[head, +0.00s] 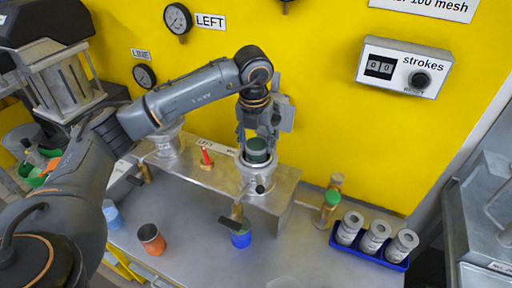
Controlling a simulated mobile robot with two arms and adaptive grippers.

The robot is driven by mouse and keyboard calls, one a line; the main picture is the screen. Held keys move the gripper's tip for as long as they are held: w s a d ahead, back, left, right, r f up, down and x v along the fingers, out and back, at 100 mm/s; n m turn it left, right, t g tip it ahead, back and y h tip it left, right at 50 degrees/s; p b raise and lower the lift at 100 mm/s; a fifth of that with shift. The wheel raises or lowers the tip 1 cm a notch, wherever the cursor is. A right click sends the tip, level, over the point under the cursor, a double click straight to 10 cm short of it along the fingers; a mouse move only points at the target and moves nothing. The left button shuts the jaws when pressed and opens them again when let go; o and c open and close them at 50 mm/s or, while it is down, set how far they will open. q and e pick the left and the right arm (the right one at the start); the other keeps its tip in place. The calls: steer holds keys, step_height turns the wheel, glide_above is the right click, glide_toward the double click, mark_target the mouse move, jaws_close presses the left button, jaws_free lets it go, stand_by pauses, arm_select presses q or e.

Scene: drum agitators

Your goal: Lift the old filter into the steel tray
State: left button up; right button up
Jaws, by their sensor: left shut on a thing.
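My left gripper (258,140) points down over the right-hand steel housing (257,180) on the metal ledge. I cannot make out a steel tray in this view. My right gripper is out of view.
A blue tray (372,254) holds three grey cylinders at the right. An orange cup (151,239) and a blue cup (241,237) stand on the bench (195,240). A red cone (206,160) is on the ledge. Green-capped bottle (329,205) stands near the yellow wall.

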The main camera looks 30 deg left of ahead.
arm_select(q)
step_height(320, 180, up, 8)
steer(key=shift+b, duration=0.95)
step_height(320, 180, up, 9)
steer(key=shift+f, duration=0.1)
